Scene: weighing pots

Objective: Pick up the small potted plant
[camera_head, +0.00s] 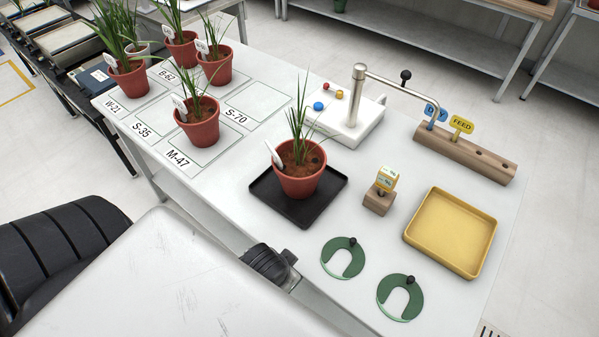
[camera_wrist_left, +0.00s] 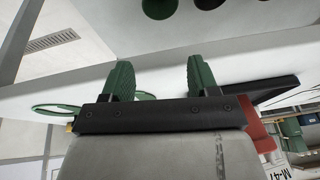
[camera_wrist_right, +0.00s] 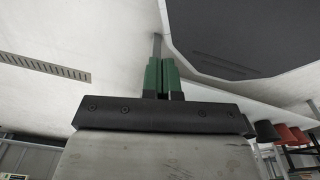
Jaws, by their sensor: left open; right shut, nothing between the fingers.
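A red pot with grassy green leaves and a white tag (camera_head: 300,182) stands upright on a black square tray (camera_head: 335,185) in the head view. More red potted plants stand at the left: one by M-47 (camera_head: 198,128), one by W-21 (camera_head: 128,80) and two farther back (camera_head: 216,70) (camera_head: 182,52). A red pot (camera_wrist_left: 262,140) is partly hidden behind my left wrist in the left wrist view. My left gripper (camera_wrist_left: 160,80) is open and empty, its green fingers apart. My right gripper (camera_wrist_right: 161,76) is shut and empty. Neither gripper's fingers show in the head view.
Green slotted discs (camera_head: 342,258) (camera_head: 400,297) lie in front.

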